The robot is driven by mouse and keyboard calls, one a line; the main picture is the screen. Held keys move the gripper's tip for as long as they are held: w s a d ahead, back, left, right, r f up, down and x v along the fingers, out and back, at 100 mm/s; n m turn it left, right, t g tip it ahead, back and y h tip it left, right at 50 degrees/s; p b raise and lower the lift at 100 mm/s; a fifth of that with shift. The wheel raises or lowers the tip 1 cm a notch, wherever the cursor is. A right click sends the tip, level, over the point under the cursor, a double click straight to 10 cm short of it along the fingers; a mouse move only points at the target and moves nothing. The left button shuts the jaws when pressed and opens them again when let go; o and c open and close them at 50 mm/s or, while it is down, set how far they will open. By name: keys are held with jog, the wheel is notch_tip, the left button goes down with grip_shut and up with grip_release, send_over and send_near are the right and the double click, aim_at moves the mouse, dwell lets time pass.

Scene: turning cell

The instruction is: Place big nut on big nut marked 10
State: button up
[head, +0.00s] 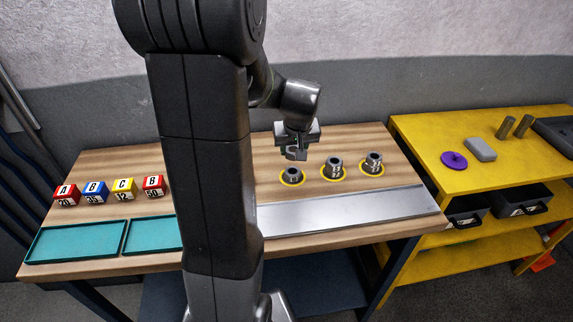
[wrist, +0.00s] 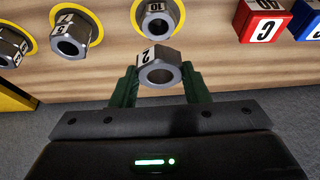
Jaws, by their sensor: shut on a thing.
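My gripper (wrist: 158,88) is shut on a grey hex nut (wrist: 158,71) with a 2 on its side. The held nut is clear of the bench. The big nut marked 10 (wrist: 160,14) stands inside a yellow ring, just beyond the held nut in the wrist view and apart from it. In the head view my gripper (head: 296,152) hangs above and close to the leftmost ringed nut (head: 291,174), which matches the nut marked 10. The held nut is hard to make out there.
Two more ringed nuts (head: 333,165) (head: 374,161) stand to the right. A metal strip (head: 350,209) runs along the bench front. Lettered blocks (head: 96,191) and teal trays (head: 75,242) are at left. A yellow table (head: 430,150) stands at right.

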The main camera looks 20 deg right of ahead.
aim_at(293, 173)
jog(key=shift+f, duration=2.8)
jog(key=shift+f, duration=0.2)
jog(key=o, duration=1.1)
jog(key=shift+r, duration=0.15)
jog(key=shift+r, duration=0.15)
jog(key=v, duration=1.1)
jog(key=shift+s+r, duration=0.3)
jog(key=shift+a, duration=0.1)
